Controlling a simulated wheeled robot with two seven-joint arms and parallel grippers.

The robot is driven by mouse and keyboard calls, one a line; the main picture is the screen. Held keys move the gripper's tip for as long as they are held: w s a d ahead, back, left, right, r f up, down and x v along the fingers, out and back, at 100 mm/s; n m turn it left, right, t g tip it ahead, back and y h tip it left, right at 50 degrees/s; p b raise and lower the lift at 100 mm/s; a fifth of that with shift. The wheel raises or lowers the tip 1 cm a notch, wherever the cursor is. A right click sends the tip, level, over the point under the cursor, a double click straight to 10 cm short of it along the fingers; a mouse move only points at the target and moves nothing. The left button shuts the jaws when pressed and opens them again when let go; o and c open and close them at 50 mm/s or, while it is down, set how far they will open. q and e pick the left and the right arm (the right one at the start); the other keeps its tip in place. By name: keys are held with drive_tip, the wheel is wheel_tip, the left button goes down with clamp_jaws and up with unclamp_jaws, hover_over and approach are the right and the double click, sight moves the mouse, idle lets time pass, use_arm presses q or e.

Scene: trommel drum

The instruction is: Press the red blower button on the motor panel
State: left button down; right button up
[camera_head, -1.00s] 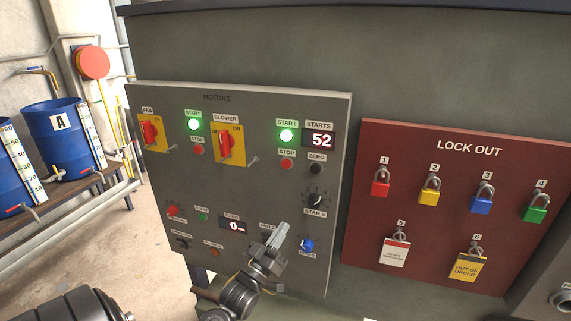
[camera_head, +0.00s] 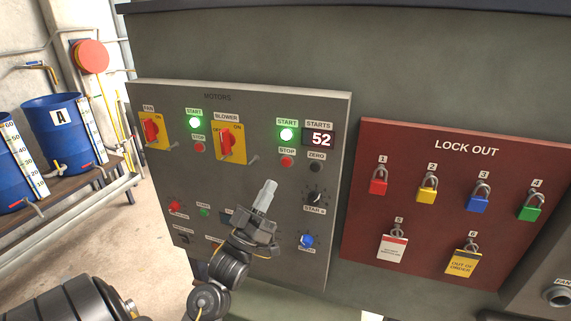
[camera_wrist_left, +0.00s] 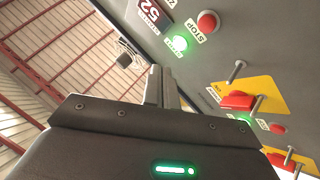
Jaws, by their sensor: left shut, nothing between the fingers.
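The grey MOTORS panel (camera_head: 200,222) fills the middle of the head view. Its red blower STOP button (camera_head: 286,161) sits under the lit green START button (camera_head: 286,134), right of the yellow BLOWER switch plate (camera_head: 229,157). In the left wrist view the red STOP button (camera_wrist_left: 208,22) is at the top, beside the lit green START button (camera_wrist_left: 180,43). My left gripper (camera_head: 270,185) is shut and empty, below and slightly left of the red button, apart from it in the picture. Its closed fingers also show in the left wrist view (camera_wrist_left: 161,78). My right gripper is not in view.
A STARTS display (camera_head: 320,138) reads 52, with a black ZERO button (camera_head: 316,166) below. Knobs and small buttons line the lower panel, partly hidden by my arm. The red LOCK OUT board (camera_head: 440,185) with padlocks is right. Blue barrels (camera_head: 62,150) stand left.

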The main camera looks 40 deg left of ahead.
sight(287, 159)
use_arm(q)
drive_tip(key=shift+w+a+b, duration=0.25)
drive_tip(key=shift+w+a, duration=0.2)
drive_tip(key=shift+w, duration=0.85)
drive_tip(key=shift+w+a+b, duration=0.25)
drive_tip(key=shift+w+a, duration=0.2)
drive_tip(key=shift+w, duration=0.8)
drive_tip(key=shift+w+a+b, duration=0.25)
drive_tip(key=shift+w+a, duration=0.2)
drive_tip(key=shift+w, duration=0.85)
drive_tip(key=shift+w, duration=0.1)
drive_tip(key=shift+w+a, duration=0.15)
drive_tip(key=shift+w, duration=0.15)
drive_tip(key=shift+w+a, duration=0.15)
drive_tip(key=shift+w, duration=0.25)
drive_tip(key=shift+s, duration=0.15)
drive_tip(key=shift+s+d, duration=0.3)
drive_tip(key=shift+s, duration=0.4)
